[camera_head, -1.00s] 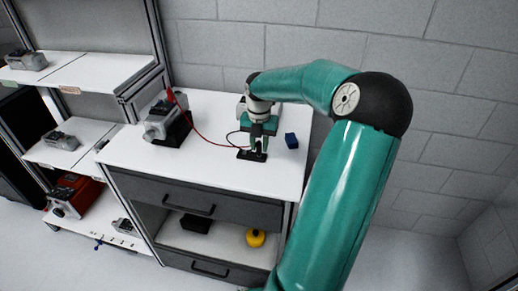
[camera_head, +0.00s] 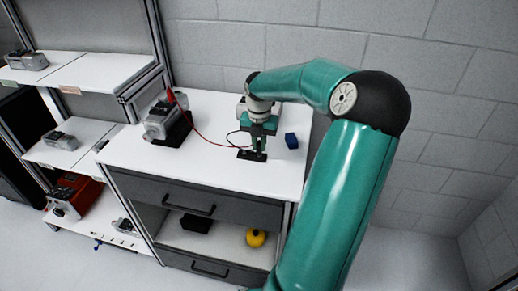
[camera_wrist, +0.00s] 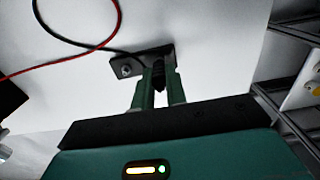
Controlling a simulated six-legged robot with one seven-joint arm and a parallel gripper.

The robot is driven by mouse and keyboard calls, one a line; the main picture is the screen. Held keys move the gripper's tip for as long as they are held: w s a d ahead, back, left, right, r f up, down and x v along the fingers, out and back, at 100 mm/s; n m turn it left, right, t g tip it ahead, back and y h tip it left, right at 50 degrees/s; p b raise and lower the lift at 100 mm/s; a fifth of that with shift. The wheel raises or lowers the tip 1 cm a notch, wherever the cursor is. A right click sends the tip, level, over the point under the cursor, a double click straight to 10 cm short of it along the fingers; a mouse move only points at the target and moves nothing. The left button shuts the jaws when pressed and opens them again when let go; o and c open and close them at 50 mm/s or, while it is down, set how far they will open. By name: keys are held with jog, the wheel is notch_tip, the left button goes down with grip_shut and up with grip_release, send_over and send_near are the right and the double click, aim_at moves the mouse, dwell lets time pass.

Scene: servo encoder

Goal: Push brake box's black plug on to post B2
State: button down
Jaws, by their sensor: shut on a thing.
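My gripper (camera_head: 258,152) points down over the worktop, above a small black terminal block (camera_head: 246,155). In the wrist view its two green fingers (camera_wrist: 160,80) are shut on the black plug (camera_wrist: 158,72), which stands between them at the block. The block (camera_wrist: 122,61) shows one bare metal post (camera_wrist: 126,70) left of the fingers. Any post under the plug is hidden, so I cannot tell whether the plug is seated. A black lead (camera_wrist: 75,41) loops away to the left, beside a red lead (camera_wrist: 60,61). No post labels are readable.
A grey motor-like unit (camera_head: 158,122) on a black stand is at the worktop's left, with a red cone-shaped piece (camera_head: 171,96) by it. The worktop's front (camera_head: 220,175) is clear. A wall stands behind.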

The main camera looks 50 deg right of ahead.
jog(key=shift+r, duration=0.2)
jog(key=shift+r, duration=2.3)
